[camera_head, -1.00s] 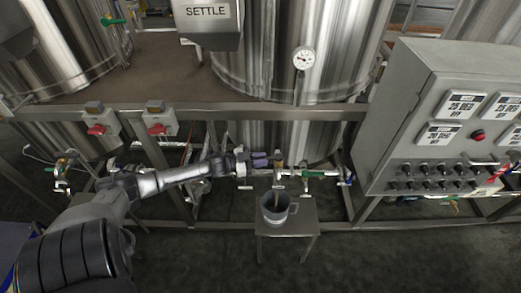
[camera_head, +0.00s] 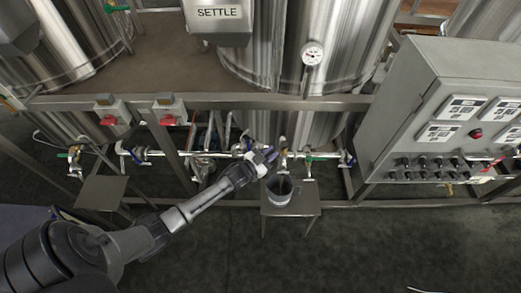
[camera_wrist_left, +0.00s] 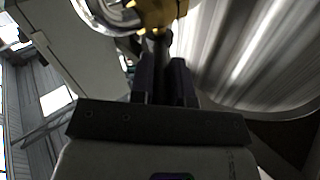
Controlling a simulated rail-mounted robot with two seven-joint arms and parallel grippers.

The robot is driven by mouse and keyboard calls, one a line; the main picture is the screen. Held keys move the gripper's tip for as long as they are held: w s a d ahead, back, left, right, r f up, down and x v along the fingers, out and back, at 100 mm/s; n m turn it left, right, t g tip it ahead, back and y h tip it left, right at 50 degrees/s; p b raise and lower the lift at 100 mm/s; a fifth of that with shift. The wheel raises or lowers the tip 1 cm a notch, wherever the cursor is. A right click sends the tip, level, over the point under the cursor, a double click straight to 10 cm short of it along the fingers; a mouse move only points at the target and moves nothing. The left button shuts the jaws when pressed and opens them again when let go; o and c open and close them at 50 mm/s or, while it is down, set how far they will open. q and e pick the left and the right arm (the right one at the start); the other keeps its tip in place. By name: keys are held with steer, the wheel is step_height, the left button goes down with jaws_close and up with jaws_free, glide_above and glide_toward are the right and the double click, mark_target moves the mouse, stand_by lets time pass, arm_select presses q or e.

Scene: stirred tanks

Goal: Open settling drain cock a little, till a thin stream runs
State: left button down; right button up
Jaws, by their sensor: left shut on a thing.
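The settling drain cock (camera_head: 283,150) sits on the pipe below the tank marked SETTLE. In the left wrist view its brass body (camera_wrist_left: 160,12) is at the top, with a dark handle reaching down from it. My left gripper (camera_head: 271,154) is at the cock, coming from the lower left. In the left wrist view its two dark fingers (camera_wrist_left: 165,72) are shut on that handle. A grey metal jug (camera_head: 280,188) stands upright under the cock on a small stand (camera_head: 293,206). I cannot tell whether any stream runs. My right gripper is not in view.
A green-handled valve (camera_head: 308,160) is just right of the cock on the same pipe. A grey control panel (camera_head: 440,110) stands at the right. Two switch boxes with red knobs (camera_head: 167,118) are on the frame rail. The floor in front is clear.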

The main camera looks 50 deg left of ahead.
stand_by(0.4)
arm_select(q)
steer(key=c, duration=1.1)
jaws_free()
steer(key=shift+s, duration=0.1)
steer(key=s+p, duration=0.2)
steer(key=s, duration=1.1)
steer(key=shift+s+a, duration=0.35)
